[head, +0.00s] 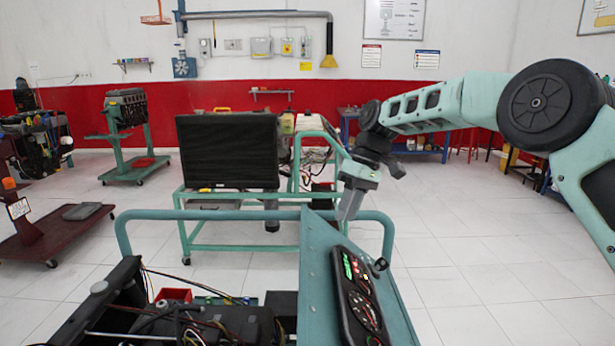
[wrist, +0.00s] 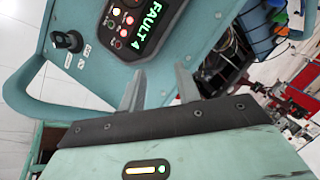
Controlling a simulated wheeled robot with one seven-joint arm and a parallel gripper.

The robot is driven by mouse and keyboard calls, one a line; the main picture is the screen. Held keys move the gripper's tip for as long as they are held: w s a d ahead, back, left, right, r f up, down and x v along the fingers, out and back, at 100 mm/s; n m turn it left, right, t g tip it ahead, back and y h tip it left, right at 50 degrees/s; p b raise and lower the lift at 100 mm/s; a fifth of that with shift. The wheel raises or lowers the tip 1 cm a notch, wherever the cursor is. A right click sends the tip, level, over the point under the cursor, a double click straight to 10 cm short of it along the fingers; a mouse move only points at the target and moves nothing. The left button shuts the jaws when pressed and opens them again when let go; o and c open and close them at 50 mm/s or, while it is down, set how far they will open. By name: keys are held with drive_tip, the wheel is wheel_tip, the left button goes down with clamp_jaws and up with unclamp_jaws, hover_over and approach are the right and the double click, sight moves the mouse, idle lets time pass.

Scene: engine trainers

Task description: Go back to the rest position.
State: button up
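My gripper (head: 347,208) hangs at the end of my teal arm, above the upper edge of the teal control panel (head: 315,275) in the head view. In the wrist view my gripper (wrist: 160,84) shows two grey fingers apart with nothing between them. Behind them is the panel's black instrument cluster (wrist: 128,22), with a green display reading "FAULT 4" and several buttons. The cluster (head: 360,295) also shows in the head view. A black knob (wrist: 67,40) sits on the panel beside the cluster. I see no contact between the fingers and the panel.
The near engine trainer has a teal tube rail (head: 200,214), loose wires and a red box (head: 174,295). Behind it stands another teal trainer with a black radiator (head: 228,151). An engine stand (head: 127,125) is at left. The tiled floor (head: 490,250) at right is clear.

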drive_tip(key=s+a+r+h, duration=0.1)
drive_tip(key=s+a, duration=0.1)
drive_tip(key=s, duration=0.5)
drive_tip(key=s+a+r, duration=0.1)
drive_tip(key=s+a, duration=0.2)
drive_tip(key=s, duration=0.3)
drive_tip(key=s+d+f+t, duration=0.1)
drive_tip(key=s+d, duration=0.2)
drive_tip(key=s, duration=0.6)
drive_tip(key=s+d+f+m+h, duration=0.1)
drive_tip(key=s+d+f, duration=0.1)
drive_tip(key=s, duration=0.7)
drive_tip(key=s+d+f+m+t+h, duration=0.1)
drive_tip(key=s+d+f, duration=0.1)
drive_tip(key=s+d, duration=0.3)
drive_tip(key=shift+s+f+t, duration=0.15)
drive_tip(key=shift+s+t, duration=0.15)
drive_tip(key=shift+s, duration=1.9)
drive_tip(key=shift+a, duration=0.1)
